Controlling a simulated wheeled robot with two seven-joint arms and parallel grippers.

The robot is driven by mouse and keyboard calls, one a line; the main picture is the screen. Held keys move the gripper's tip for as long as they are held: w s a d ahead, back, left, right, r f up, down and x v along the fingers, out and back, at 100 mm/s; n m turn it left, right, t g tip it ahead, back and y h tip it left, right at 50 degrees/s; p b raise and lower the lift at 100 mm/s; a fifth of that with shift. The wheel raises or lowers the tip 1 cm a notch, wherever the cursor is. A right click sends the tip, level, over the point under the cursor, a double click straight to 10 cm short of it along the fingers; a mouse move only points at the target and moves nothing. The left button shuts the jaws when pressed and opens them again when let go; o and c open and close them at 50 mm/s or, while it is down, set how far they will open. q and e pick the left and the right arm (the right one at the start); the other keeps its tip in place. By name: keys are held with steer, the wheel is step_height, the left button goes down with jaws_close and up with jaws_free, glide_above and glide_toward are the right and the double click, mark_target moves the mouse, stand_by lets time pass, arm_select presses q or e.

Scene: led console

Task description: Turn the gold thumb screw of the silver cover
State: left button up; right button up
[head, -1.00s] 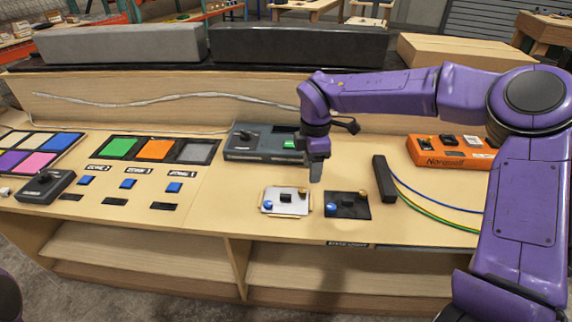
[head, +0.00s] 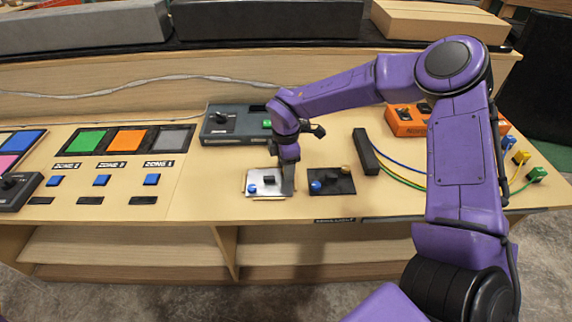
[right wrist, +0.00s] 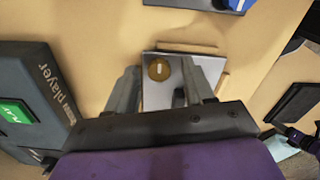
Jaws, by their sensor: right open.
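My right gripper (head: 288,187) is down at the cover's right side and hides the gold thumb screw in the head view. In the right wrist view the gold thumb screw (right wrist: 159,68) shows on the cover (right wrist: 210,68), between the two open fingers of the right gripper (right wrist: 158,80). I cannot tell whether the fingers touch it. My left gripper is out of view.
A black plate (head: 345,187) with its own blue and gold screws lies just right. A grey player box (head: 232,124) stands behind, and a black bar (head: 365,152) with cables lies farther right. Bare bench lies left of the cover.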

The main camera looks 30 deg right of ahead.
steer(key=shift+w, duration=0.1)
jaws_close()
